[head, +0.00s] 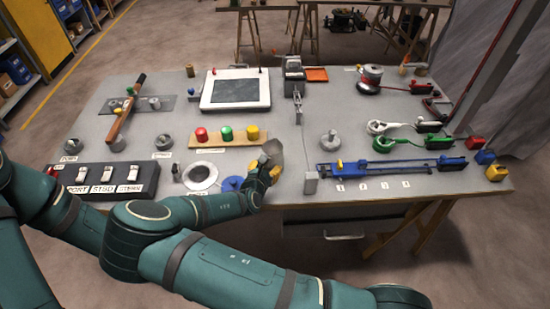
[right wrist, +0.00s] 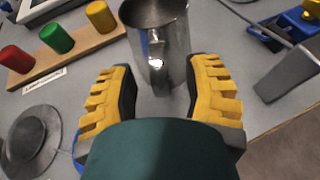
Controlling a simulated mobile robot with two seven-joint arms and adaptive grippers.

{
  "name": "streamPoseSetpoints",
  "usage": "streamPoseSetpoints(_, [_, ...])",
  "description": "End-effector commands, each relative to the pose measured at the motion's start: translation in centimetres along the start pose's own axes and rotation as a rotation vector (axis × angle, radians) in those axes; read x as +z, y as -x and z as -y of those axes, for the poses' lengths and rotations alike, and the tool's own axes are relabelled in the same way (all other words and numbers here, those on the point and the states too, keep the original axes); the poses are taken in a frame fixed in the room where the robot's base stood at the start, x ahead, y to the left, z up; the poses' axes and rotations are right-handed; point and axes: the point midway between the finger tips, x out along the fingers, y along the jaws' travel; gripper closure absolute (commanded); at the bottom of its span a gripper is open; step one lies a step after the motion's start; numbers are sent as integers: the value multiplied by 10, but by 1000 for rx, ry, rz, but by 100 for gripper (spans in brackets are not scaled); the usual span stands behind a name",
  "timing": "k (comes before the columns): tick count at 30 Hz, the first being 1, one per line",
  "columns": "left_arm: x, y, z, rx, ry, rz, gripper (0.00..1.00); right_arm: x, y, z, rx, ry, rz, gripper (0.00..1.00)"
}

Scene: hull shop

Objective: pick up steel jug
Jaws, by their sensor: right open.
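The steel jug (head: 273,152) stands near the front middle of the grey workbench (head: 300,120), just beyond my right gripper (head: 262,172). In the right wrist view the jug (right wrist: 172,45) is at the top middle, its open mouth showing and its handle on the side facing me. My right gripper (right wrist: 160,80) is open, its yellow-padded fingers to either side of the jug's lower part. I cannot tell whether either finger touches it. My left gripper is out of view; only part of that arm shows at the left.
Red, green and yellow knobs on a wooden strip (head: 192,141) stand left of the jug. A round grey disc (right wrist: 28,135) lies left of the gripper. A grey upright block (right wrist: 285,75) stands to the right, near a blue rail (head: 385,168). The bench's front edge is close.

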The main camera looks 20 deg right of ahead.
Motion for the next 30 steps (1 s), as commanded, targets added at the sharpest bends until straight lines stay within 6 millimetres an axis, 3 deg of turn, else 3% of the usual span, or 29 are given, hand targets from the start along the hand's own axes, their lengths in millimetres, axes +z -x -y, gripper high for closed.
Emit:
streamPoseSetpoints(5, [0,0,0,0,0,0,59,0,0,0,0,0,0,51])
streamPoseSetpoints(6, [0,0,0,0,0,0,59,0,0,0,0,0,0,55])
streamPoseSetpoints(10, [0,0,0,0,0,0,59,0,0,0,0,0,0,100])
streamPoseSetpoints(30, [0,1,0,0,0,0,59,4,1,0,1,-1,2,100])
